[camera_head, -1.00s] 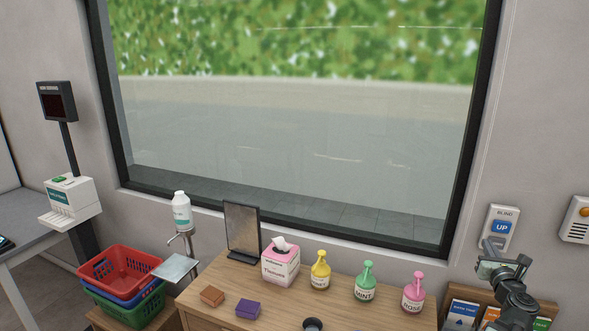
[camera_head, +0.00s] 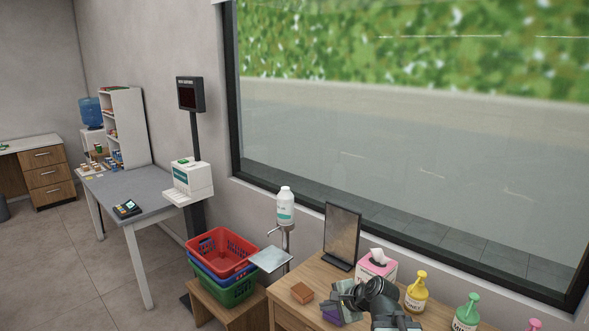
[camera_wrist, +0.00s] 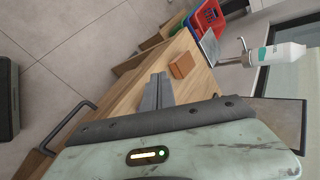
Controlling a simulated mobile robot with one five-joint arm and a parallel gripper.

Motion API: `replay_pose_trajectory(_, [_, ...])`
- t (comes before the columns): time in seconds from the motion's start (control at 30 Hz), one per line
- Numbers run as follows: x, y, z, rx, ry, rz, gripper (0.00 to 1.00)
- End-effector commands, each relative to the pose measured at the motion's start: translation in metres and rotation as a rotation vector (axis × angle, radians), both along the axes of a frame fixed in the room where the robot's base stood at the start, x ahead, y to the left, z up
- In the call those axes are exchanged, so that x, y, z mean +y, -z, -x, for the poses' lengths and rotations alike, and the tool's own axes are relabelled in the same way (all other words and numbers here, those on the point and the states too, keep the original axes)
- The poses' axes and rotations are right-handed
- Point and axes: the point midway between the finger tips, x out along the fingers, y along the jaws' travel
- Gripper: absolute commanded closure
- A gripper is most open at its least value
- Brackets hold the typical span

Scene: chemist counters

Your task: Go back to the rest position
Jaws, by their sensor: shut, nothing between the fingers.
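My gripper (camera_head: 343,294) is shut and empty. In the head view it is above the wooden counter (camera_head: 283,305), between the brown block (camera_head: 302,293) and the pink tissue box (camera_head: 375,268). It partly covers the purple block (camera_head: 332,318). In the wrist view the two fingers of my gripper (camera_wrist: 157,92) lie together with nothing between them, and the brown block (camera_wrist: 182,65) shows beyond them on the counter.
Yellow (camera_head: 416,292) and green (camera_head: 466,313) pump bottles stand on the right. A dark-framed panel (camera_head: 341,238) stands behind. Left are a white bottle on a stand (camera_head: 285,207), stacked baskets (camera_head: 221,252) and a grey table (camera_head: 128,190). Open floor (camera_head: 80,270) lies front left.

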Motion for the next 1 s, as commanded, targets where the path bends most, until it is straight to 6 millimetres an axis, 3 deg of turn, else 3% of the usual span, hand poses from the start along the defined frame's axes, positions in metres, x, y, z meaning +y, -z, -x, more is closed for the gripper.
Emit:
replay_pose_trajectory(0.03, [0.019,0.019,0.019,0.019,-0.161,0.146,1.00])
replay_pose_trajectory(0.07, [0.021,0.031,0.033,0.034,-0.268,0.250,1.00])
replay_pose_trajectory(0.13, [0.004,0.053,0.061,0.085,-0.498,0.470,1.00])
replay_pose_trajectory(0.2, [-0.028,0.064,0.084,0.146,-0.681,0.630,1.00])
replay_pose_trajectory(0.3, [-0.058,0.070,0.111,0.220,-0.910,0.764,1.00])
replay_pose_trajectory(0.37, [-0.066,0.071,0.121,0.241,-1.011,0.794,1.00])
replay_pose_trajectory(0.5, [-0.065,0.071,0.127,0.223,-1.119,0.802,1.00])
replay_pose_trajectory(1.0, [-0.065,0.071,0.126,0.217,-1.120,0.802,1.00])
